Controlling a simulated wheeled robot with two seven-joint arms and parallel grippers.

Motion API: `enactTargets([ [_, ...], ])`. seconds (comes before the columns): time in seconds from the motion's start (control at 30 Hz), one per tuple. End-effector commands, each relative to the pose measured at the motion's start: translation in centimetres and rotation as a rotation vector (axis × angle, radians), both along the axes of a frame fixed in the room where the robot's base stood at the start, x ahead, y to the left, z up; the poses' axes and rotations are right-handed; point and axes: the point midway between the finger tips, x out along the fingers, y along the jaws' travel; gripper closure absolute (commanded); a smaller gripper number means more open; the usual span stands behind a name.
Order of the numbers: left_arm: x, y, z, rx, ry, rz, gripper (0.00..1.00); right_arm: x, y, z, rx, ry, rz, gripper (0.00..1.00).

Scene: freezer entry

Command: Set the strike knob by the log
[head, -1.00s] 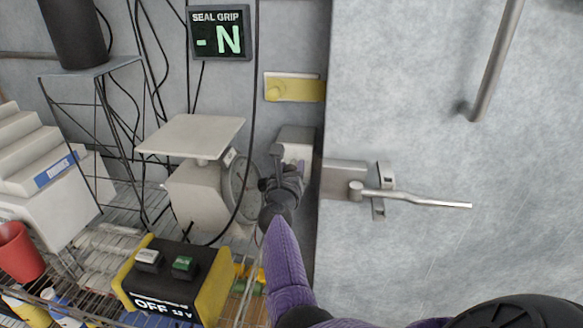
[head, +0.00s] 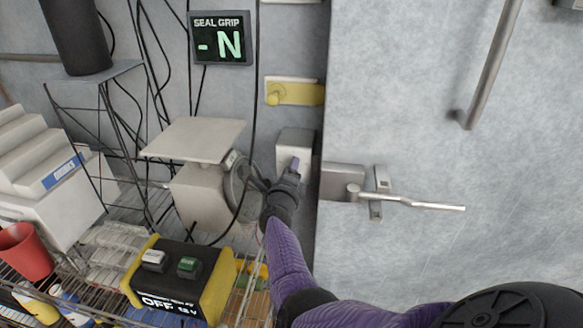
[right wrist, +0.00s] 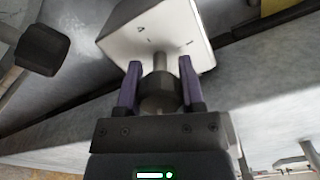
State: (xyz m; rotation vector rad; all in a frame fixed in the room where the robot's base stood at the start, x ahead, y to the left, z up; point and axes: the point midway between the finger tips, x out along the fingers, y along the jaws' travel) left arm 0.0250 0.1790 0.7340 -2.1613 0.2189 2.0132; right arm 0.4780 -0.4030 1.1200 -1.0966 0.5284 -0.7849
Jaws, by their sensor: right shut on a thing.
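The strike knob (right wrist: 158,92) is a dark round knob on a short grey shaft. It stands out from a white strike box (right wrist: 160,35) with small dark marks on its face. The strike box (head: 295,143) also shows in the head view, on the wall left of the door latch. My right gripper (right wrist: 161,82) has its purple fingers on both sides of the knob, shut on it. In the head view my right gripper (head: 293,166) hides the knob. The marks are too small to read. My left gripper is out of view. I cannot make out a log.
The freezer door (head: 450,150) with its latch lever (head: 425,204) is right of the gripper. A scale (head: 200,190) stands close on the left. A SEAL GRIP display (head: 219,39) reads "- N". A yellow-black switch box (head: 180,280) reads OFF. A black cable hangs near the gripper.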

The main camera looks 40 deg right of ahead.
Motion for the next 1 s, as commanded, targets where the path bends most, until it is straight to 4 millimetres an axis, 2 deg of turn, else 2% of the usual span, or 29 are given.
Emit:
enactTargets([
  [0.5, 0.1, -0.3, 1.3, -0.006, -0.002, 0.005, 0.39, 0.0, 0.1, 0.0, -0.251, 0.318, 0.002, 1.00],
  [0.7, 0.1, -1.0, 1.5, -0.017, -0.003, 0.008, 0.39, 0.0, 0.1, -0.1, -0.305, 0.385, 0.002, 1.00],
  [1.0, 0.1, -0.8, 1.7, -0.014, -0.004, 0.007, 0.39, 0.0, 0.1, -0.2, -0.338, 0.427, 0.003, 1.00],
])
